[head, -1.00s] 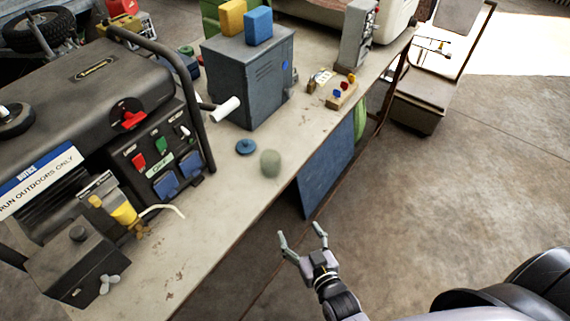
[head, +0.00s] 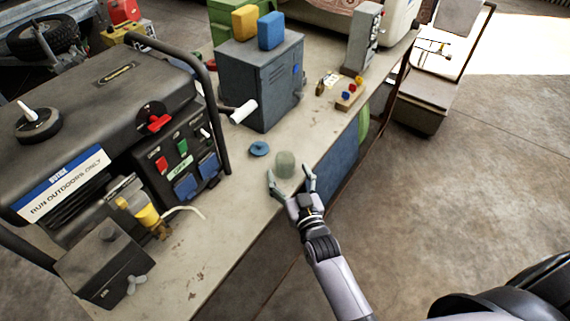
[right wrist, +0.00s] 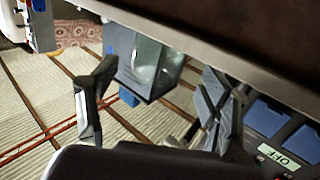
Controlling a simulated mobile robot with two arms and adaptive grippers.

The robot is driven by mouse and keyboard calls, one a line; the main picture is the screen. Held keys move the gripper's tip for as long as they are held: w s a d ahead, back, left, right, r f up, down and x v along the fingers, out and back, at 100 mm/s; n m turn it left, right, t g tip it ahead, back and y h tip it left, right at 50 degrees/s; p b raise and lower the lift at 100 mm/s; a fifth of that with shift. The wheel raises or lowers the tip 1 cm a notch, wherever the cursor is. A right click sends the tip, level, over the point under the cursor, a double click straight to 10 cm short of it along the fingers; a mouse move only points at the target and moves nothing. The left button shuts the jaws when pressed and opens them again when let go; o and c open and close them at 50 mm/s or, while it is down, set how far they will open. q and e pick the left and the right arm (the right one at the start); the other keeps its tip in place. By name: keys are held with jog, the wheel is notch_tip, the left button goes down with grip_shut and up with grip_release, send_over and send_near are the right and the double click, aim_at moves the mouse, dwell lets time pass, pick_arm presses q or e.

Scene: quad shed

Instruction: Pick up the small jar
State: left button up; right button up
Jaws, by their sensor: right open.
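The small jar (head: 286,164) is a greenish, see-through jar standing on the bench near its front edge. My right gripper (head: 291,180) is open. In the head view its two fingertips stand on either side of the jar's lower part, apart from each other. Whether they touch the jar cannot be told. In the right wrist view the jar (right wrist: 158,66) shows pale and glassy, beyond and between the open fingers (right wrist: 148,98). My left gripper is not in view.
A blue disc (head: 259,149) lies left of the jar on the bench (head: 240,205). A grey metal box (head: 262,80) with a white-handled crank stands behind. A generator (head: 120,130) fills the left. A block with coloured knobs (head: 350,93) lies to the right.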

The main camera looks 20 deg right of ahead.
aim_at(282, 154)
jog(key=w+p, duration=0.1)
jog(key=w, duration=0.4)
jog(key=shift+w+d+r, duration=0.1)
jog(key=shift+w+d, duration=0.05)
jog(key=shift+w, duration=0.05)
jog(key=shift+c, duration=0.3)
jog(key=c, duration=1.3)
